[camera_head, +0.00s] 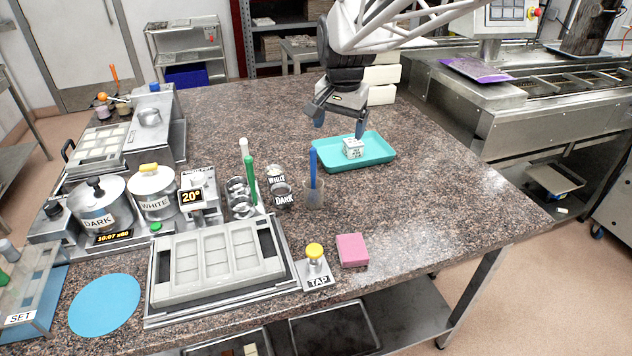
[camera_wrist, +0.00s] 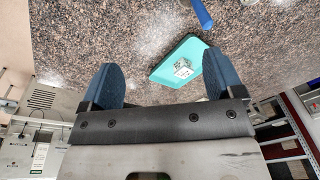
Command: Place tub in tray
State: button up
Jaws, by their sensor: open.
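A small white tub (camera_head: 352,148) with dark print on it sits inside the teal tray (camera_head: 379,153) on the speckled stone counter. In the wrist view the tub (camera_wrist: 183,72) lies on the floor of the tray (camera_wrist: 163,74), near its right part, partly close to my right finger. My gripper (camera_head: 340,121) is open and empty, above the tray's back edge. Its two blue fingertips point down, apart from the tub. In the wrist view the fingers of my gripper (camera_wrist: 160,85) stand wide apart with nothing held between them.
A clear cup with a blue-handled tool (camera_head: 313,172) stands left of the tray. Cans labelled WHITE and DARK (camera_head: 284,197) stand farther left. A pink block (camera_head: 352,250) and a yellow-topped TAP stand (camera_head: 315,253) lie nearer the front. The counter right of the tray is clear.

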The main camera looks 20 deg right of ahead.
jog(key=s+a+f+n, duration=0.1)
jog(key=s+a+n, duration=0.1)
jog(key=s, duration=0.6)
jog(key=s+a+f+n, duration=0.2)
jog(key=s+a+n, duration=0.1)
jog(key=s, duration=0.6)
jog(key=s+a+f+n+t, duration=0.1)
jog(key=s+a+n, duration=0.1)
jog(key=s, duration=0.6)
jog(key=shift+s+a+f+n, duration=0.2)
jog(key=shift+a+f+n, duration=0.1)
jog(key=shift+n, duration=0.4)
